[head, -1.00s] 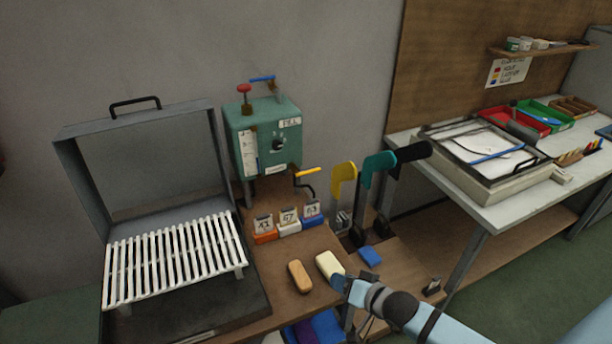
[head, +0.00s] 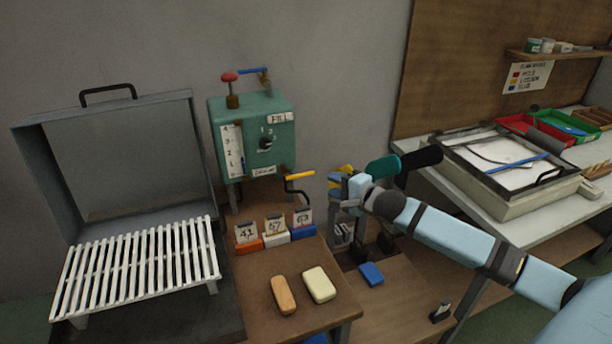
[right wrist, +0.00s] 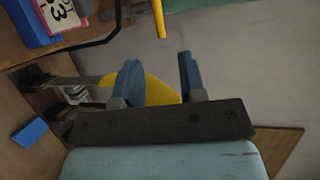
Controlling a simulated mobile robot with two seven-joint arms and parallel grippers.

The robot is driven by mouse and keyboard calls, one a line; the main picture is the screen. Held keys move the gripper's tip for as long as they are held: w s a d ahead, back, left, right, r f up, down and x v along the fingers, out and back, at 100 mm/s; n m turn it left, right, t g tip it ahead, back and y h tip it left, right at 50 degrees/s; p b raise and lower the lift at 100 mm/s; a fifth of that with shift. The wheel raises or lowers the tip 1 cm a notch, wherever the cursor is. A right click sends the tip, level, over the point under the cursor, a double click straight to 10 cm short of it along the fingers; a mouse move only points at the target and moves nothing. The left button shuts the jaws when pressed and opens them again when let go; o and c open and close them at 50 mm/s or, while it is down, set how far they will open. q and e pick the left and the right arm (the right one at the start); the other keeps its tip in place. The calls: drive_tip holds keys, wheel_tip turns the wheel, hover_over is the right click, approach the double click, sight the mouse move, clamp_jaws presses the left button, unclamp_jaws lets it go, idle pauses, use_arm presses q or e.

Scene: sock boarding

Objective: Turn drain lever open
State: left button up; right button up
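The drain lever is a yellow-handled bar (head: 300,175) on a dark bent rod, low on the right side of the green fill box (head: 252,140). Its yellow handle (right wrist: 159,18) also shows at the top of the right wrist view. My right gripper (head: 338,180) is just right of the handle, apart from it. In the right wrist view its two blue fingers (right wrist: 160,75) are spread, with the handle beyond their tips. The yellow sock form (right wrist: 160,92) shows behind and between the fingers. My left gripper is not in view.
A teal form (head: 383,167) and a black one stand close behind my right gripper. Numbered cards on coloured blocks (head: 275,236) stand below the lever. An open grey case with a white rack (head: 140,265) is at left. A tray (head: 510,180) lies on the right table.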

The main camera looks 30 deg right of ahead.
sight(308, 175)
drive_tip(key=x, duration=1.1)
drive_tip(key=shift+f+b, duration=0.1)
drive_tip(key=shift+b, duration=0.25)
clamp_jaws()
